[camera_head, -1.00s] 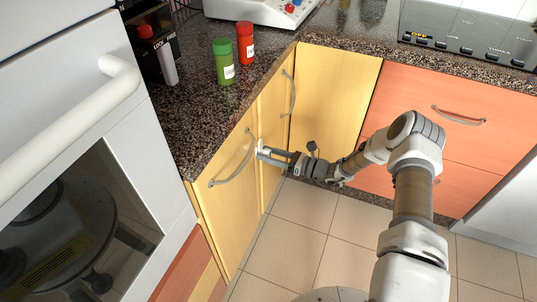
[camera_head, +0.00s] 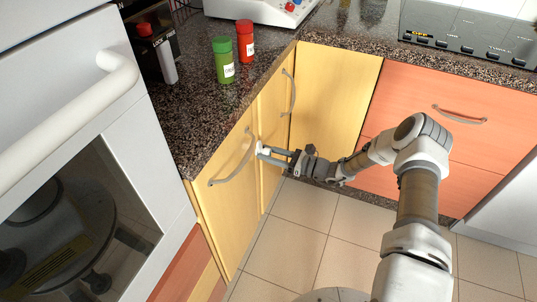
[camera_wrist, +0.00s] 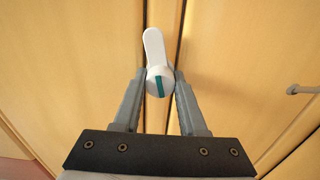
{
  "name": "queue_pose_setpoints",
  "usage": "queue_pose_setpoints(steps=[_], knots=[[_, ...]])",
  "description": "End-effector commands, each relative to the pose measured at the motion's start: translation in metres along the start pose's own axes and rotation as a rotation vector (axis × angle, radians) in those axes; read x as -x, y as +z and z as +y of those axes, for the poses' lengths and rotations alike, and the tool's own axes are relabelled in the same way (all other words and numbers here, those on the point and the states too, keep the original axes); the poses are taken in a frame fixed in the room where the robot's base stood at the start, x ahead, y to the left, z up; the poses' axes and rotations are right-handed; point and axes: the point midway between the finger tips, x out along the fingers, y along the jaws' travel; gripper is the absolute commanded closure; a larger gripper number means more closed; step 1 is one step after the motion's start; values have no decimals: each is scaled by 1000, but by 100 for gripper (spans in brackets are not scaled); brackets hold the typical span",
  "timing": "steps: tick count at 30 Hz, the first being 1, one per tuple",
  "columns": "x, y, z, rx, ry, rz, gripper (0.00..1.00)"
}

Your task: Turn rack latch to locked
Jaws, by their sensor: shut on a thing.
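The rack latch (camera_wrist: 156,62) is a white lever with a round hub and a teal stripe, on the yellow cabinet front near the seam between two doors. In the wrist view its lever points up, leaning slightly left, and the stripe runs nearly upright. My gripper (camera_wrist: 160,82) is shut on the hub, one finger on each side. In the head view my gripper (camera_head: 266,154) is against the cabinet front, right of the curved door handle, and mostly hides the latch.
Curved handles stand out on the yellow door (camera_head: 234,165) and the neighbouring door (camera_head: 290,92). A green jar (camera_head: 224,62) and a red jar (camera_head: 245,42) stand on the dark counter above. A white oven handle (camera_head: 85,110) projects at left. The tiled floor (camera_head: 290,230) is clear.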

Motion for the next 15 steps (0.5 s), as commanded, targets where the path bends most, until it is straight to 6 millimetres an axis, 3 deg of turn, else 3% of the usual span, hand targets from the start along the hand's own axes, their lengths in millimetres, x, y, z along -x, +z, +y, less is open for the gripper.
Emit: queue_pose_setpoints(steps=[15], knots=[[1, -1, -1, 486, -1, -1, 100]])
